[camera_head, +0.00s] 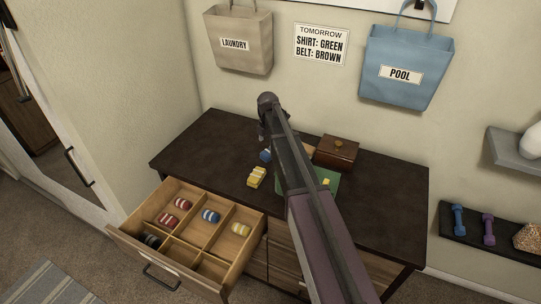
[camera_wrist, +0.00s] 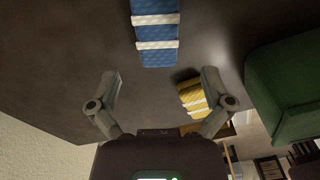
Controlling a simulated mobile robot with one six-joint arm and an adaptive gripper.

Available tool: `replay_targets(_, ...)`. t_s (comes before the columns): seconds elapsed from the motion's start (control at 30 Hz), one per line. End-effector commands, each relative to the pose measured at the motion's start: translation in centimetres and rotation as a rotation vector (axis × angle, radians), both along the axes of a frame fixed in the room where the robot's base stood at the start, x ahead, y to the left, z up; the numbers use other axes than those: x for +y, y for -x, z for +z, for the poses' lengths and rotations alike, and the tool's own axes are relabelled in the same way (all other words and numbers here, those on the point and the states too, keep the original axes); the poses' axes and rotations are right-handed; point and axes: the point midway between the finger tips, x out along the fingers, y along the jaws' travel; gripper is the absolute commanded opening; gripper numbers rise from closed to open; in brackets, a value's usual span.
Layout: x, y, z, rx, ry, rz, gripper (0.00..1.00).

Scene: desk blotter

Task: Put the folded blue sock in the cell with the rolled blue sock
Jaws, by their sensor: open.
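The folded blue sock (camera_head: 265,155), with white stripes, lies on the dark desk top, partly hidden by my arm in the head view. In the wrist view the folded blue sock (camera_wrist: 155,30) is at the top centre, beyond the fingertips. My gripper (camera_wrist: 160,75) is open and empty, its fingers apart and not touching the sock. The rolled blue sock (camera_head: 210,216) sits in a middle cell of the open drawer (camera_head: 262,228).
A folded yellow sock (camera_head: 256,177) lies near the blue one. Other drawer cells hold red socks (camera_head: 182,203), a yellow sock (camera_head: 241,229) and dark items (camera_head: 152,240). A wooden box (camera_head: 337,150) and a green item (camera_head: 331,178) are on the desk's right side.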

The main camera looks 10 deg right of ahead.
Motion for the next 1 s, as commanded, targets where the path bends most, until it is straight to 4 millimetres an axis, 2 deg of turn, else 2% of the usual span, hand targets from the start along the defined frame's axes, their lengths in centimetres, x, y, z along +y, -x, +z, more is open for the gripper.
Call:
replay_targets(0.37,0.0,-0.1,-0.6,0.0,0.0,0.0,1.0)
replay_targets(1.0,-0.2,-0.4,-5.0,0.0,0.0,0.0,1.0)
